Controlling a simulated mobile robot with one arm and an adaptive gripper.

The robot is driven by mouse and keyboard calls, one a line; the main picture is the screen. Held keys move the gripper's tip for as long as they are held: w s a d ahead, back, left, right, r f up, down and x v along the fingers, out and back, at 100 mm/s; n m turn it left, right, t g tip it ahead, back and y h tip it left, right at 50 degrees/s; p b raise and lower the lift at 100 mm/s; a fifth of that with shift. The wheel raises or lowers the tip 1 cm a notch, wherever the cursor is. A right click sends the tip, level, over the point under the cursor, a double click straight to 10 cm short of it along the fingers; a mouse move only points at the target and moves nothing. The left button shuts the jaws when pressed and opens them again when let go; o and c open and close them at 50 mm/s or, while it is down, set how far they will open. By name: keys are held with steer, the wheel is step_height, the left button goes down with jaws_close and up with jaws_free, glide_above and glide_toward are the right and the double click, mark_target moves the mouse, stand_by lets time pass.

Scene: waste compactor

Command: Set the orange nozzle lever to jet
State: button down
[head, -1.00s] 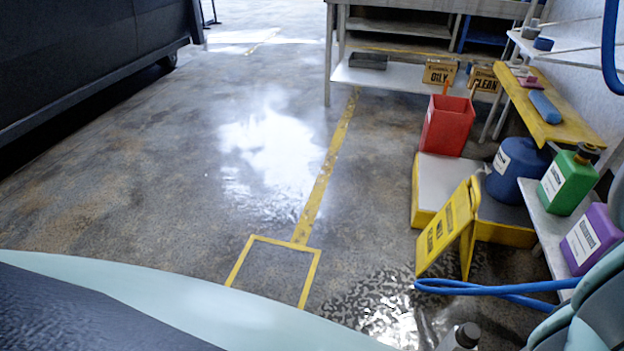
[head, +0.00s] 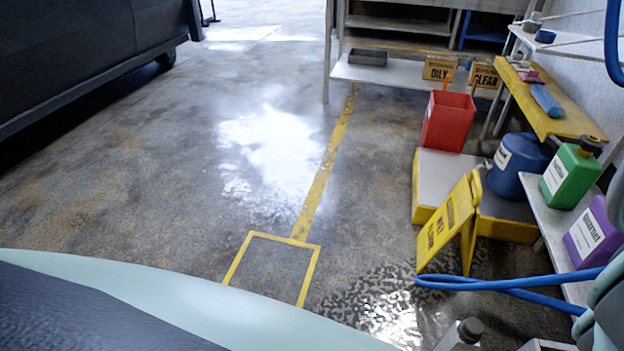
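The orange nozzle lever does not show in the head view. A blue hose (head: 510,283) loops out at the lower right, between the yellow sign and the right edge. Its end is hidden behind my arm at the right edge, and I see no nozzle on it. A blue hose length (head: 612,45) also hangs at the upper right edge; I cannot tell whether it is the same hose. My gripper is not in view.
A yellow wet-floor sign (head: 450,225) stands on wet floor. A red bin (head: 448,120), blue drum (head: 518,165), green jug (head: 572,175) and purple jug (head: 594,232) crowd the right. A dark container (head: 80,60) stands upper left. The middle floor is clear.

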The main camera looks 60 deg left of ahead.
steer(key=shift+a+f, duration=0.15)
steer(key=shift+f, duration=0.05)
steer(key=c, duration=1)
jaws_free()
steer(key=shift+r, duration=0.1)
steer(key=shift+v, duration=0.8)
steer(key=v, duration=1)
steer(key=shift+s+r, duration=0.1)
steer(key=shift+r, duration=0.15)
